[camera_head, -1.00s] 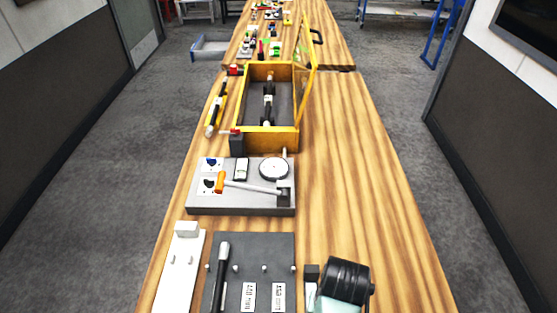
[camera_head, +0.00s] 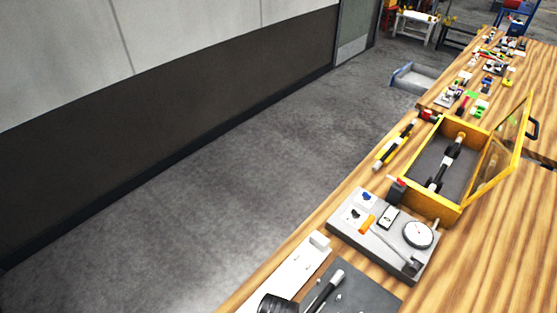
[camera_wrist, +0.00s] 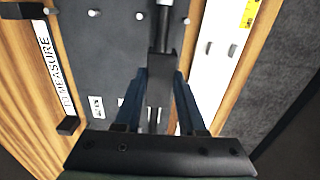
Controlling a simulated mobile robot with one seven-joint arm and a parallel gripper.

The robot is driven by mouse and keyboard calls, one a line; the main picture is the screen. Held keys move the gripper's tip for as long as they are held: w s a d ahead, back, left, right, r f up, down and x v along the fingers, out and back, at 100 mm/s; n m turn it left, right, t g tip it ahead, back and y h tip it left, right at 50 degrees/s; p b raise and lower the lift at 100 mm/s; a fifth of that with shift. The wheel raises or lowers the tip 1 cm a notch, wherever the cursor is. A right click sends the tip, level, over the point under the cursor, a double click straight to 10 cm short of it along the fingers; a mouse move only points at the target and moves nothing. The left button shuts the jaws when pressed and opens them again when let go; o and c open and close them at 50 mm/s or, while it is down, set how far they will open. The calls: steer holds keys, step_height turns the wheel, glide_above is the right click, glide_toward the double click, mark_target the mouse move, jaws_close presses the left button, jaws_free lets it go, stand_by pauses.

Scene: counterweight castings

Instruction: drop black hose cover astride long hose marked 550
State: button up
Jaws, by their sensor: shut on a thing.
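In the wrist view my gripper (camera_wrist: 158,100) is shut, its blue fingers either side of a narrow black piece (camera_wrist: 155,108) that looks to be the black hose cover. The piece lines up with a dark hose (camera_wrist: 165,40) with a pale end on the dark plate (camera_wrist: 110,45). I cannot tell whether the two touch. In the head view this hose (camera_head: 324,290) lies slanted on the plate (camera_head: 365,290) at the bottom; my gripper's fingers are out of that view. The small white labels (camera_wrist: 97,106) are not readable, so I see no 550 mark.
Behind stands a grey board (camera_head: 400,242) with a dial and an orange-handled lever. Further back is a yellow box (camera_head: 450,210) with its clear lid raised and a rod (camera_head: 447,165) inside. Bare wood lies right.

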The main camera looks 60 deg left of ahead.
steer(key=shift+s+r, duration=0.1)
steer(key=shift+s+d+p, duration=0.1)
steer(key=shift+p, duration=0.35)
step_height(320, 180, down, 5)
steer(key=b, duration=0.4)
steer(key=shift+f, duration=0.3)
steer(key=shift+p, duration=0.65)
stand_by(0.9)
steer(key=shift+f+b, duration=0.9)
steer(key=shift+f, duration=0.4)
stand_by(1.0)
steer(key=o, duration=1.1)
steer(key=shift+c, duration=0.2)
